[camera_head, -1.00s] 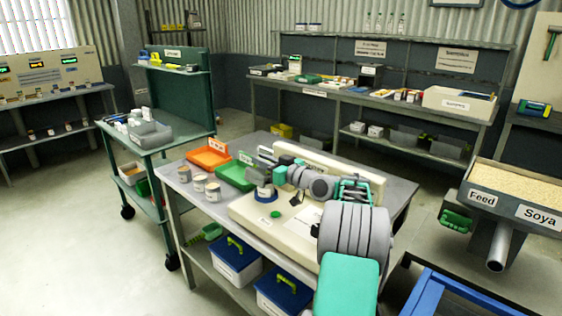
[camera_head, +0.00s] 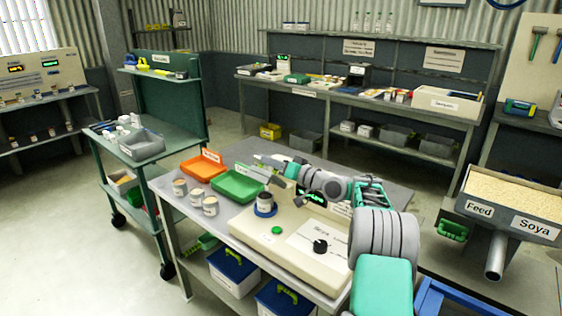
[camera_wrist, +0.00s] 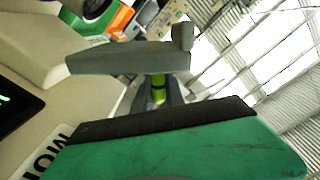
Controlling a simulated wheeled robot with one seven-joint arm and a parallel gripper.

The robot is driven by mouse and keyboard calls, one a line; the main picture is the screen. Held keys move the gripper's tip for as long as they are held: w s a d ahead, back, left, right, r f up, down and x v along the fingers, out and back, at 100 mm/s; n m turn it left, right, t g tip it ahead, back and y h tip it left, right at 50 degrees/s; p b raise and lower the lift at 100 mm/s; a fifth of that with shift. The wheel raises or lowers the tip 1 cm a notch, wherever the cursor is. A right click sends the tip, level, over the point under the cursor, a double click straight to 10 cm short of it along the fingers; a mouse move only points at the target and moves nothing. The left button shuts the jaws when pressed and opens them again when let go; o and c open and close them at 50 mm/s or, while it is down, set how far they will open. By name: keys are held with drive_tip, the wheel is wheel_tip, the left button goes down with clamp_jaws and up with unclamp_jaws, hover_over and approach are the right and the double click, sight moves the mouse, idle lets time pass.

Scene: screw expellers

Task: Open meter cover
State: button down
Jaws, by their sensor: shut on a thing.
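The moisture meter (camera_head: 250,238) is a cream box on the grey table, with a green button and a black knob. A can (camera_head: 265,201) sits in its blue ring, with its top exposed in the head view. My gripper (camera_head: 268,162) is above and behind the can, beside the meter's raised back panel. In the wrist view, a grey bar-like piece with a short post, apparently the meter cover (camera_wrist: 125,58), is at my gripper (camera_wrist: 158,92), which is shut on it. The exact grip and the hinge are hard to make out.
Orange (camera_head: 203,166) and green (camera_head: 237,186) trays lie left of the meter, with several small cans (camera_head: 195,197) in front. A green trolley (camera_head: 160,160) stands further left. A feed hopper (camera_head: 515,205) is at the right.

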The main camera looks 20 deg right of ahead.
drive_tip(key=shift+f, duration=0.1)
drive_tip(key=c, duration=1.5)
unclamp_jaws()
drive_tip(key=shift+d, duration=0.1)
drive_tip(key=shift+o, duration=0.2)
